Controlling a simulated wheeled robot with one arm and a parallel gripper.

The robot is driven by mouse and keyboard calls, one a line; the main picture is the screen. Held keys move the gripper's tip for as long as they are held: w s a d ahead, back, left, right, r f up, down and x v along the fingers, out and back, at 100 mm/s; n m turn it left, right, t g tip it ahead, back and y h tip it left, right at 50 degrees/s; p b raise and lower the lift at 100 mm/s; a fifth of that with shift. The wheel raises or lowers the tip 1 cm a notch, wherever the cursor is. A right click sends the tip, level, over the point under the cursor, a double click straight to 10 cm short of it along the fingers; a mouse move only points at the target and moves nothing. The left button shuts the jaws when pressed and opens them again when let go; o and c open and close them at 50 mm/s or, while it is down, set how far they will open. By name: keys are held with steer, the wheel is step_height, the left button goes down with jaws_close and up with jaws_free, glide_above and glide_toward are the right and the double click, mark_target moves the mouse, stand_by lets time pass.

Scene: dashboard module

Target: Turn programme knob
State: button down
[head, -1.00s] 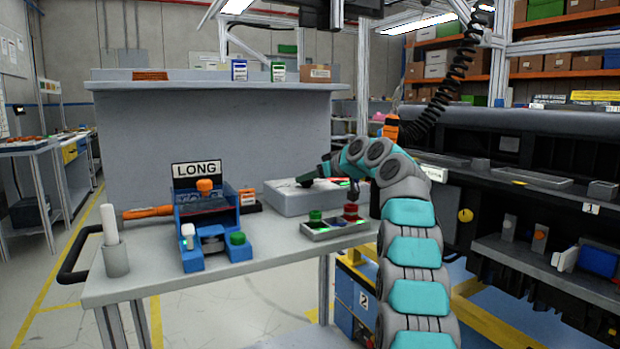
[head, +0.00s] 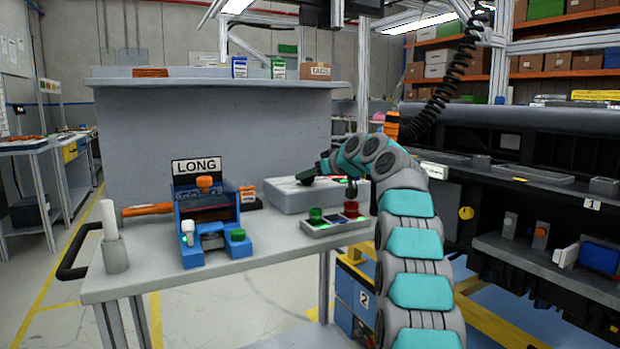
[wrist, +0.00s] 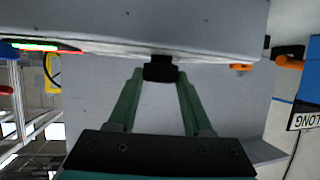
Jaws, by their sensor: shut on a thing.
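The programme knob (wrist: 160,68) is a small black block against the pale grey box in the wrist view. My gripper (wrist: 160,73) has two green fingers, which reach it from either side and are shut on it. In the head view the same black tip (head: 306,181) shows at the top of the grey box (head: 290,201), with my gripper (head: 314,175) coming in from the right. The knob's markings and the angle it is turned to cannot be made out.
A button box (head: 336,226) with green and red buttons stands in front of the grey box. A blue fixture (head: 205,258) with a LONG sign (head: 197,166) is to the left. The grey back panel (head: 215,125) rises behind. Dark shelving (head: 530,200) lies right of my arm.

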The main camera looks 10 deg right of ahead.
steer(key=shift+s+a+m+t+h+b, duration=0.1)
steer(key=shift+m+t+h+b, duration=0.4)
steer(key=shift+m+h+b, duration=0.25)
steer(key=shift+r+m+h, duration=0.15)
steer(key=shift+m+h, duration=0.3)
steer(key=shift+a+r+m+t+h+p, duration=0.15)
steer(key=shift+m+t+h+p, duration=0.25)
steer(key=shift+m+h+p, duration=0.7)
steer(key=shift+a+f+m+h, duration=0.1)
steer(key=shift+m+h, duration=0.5)
steer(key=shift+h, duration=0.2)
steer(key=shift+a+f+m+h, duration=0.1)
steer(key=shift+m+h, duration=0.5)
steer(key=shift+h, duration=0.2)
steer(key=shift+c, duration=1.7)
jaws_free()
